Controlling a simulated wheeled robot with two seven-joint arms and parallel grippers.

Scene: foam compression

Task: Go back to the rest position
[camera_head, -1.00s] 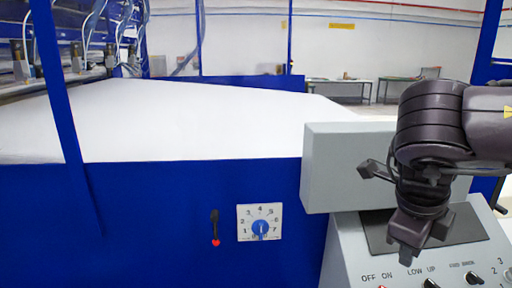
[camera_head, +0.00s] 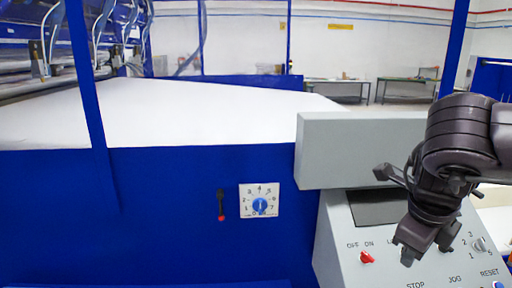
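My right gripper (camera_head: 408,257) hangs from the dark arm that comes in from the right, in front of the control panel (camera_head: 338,262). Its fingers point down and look close together, but the angle hides any gap. I see nothing held in it. The panel carries a red OFF/ON knob (camera_head: 367,258), a grey numbered selector (camera_head: 479,244) and a dark screen (camera_head: 376,208). The gripper covers the middle knobs and labels. My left gripper is not in view.
A grey box housing (camera_head: 345,150) stands above the panel. The blue machine wall (camera_head: 150,220) holds a blue numbered dial (camera_head: 260,205) and a black lever with a red tip (camera_head: 221,204). White foam (camera_head: 200,115) lies behind it. Benches (camera_head: 405,85) stand far back.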

